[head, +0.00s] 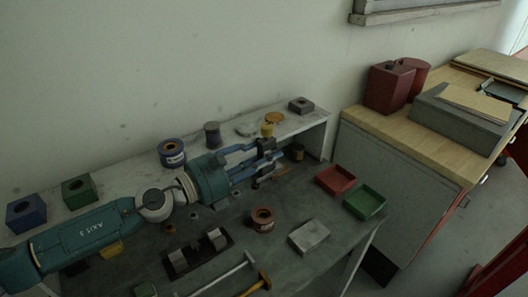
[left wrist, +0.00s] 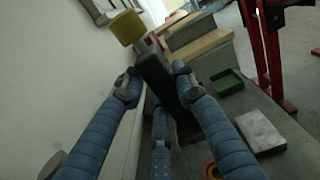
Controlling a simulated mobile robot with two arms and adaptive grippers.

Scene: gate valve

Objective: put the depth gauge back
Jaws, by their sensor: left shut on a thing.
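My left gripper (head: 270,160) reaches in from the left over the workbench. Its blue padded fingers are shut on a dark upright bar with a yellow cap, which I take to be the depth gauge (head: 266,146). In the left wrist view, the dark body of the depth gauge (left wrist: 158,80) stands between the fingers of the left gripper (left wrist: 156,85), tilted in the picture, with its yellow cap at the upper left. Its lower end is partly hidden by the fingers, and I cannot tell whether it touches the bench. My right gripper is not in view.
The grey bench (head: 330,225) carries a red tray (head: 335,179), a green tray (head: 364,201), a metal block (head: 309,236), a brown spool (head: 262,219) and a black fixture (head: 198,253). A raised shelf (head: 120,178) with cans and blocks runs along the wall behind.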

